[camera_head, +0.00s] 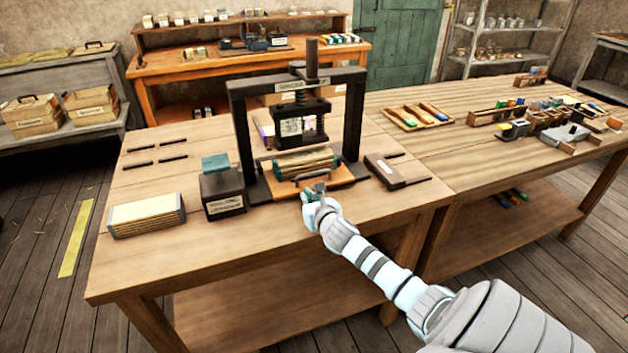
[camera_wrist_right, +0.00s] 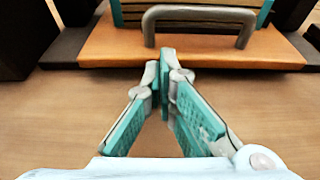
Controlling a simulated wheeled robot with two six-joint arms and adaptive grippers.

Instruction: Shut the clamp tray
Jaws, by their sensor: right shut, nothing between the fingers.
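The clamp tray (camera_head: 312,180) is an orange-brown board at the foot of the dark press (camera_head: 241,135), sticking out at the front. It carries a ribbed, teal-edged block (camera_head: 305,161). The tray also shows in the right wrist view (camera_wrist_right: 110,48), with its grey bar handle (camera_wrist_right: 199,14) across the top. My right gripper (camera_head: 318,188) is at the tray's front edge. In the right wrist view its fingertips (camera_wrist_right: 166,58) are together, with nothing between them, just in front of the board below the handle. Whether they touch the board I cannot tell. My left gripper is not in view.
A dark box with a teal top (camera_head: 223,190) stands left of the press, with a cream block (camera_head: 146,215) farther left. A flat brown piece (camera_head: 388,173) lies right of the press. The tabletop in front is clear.

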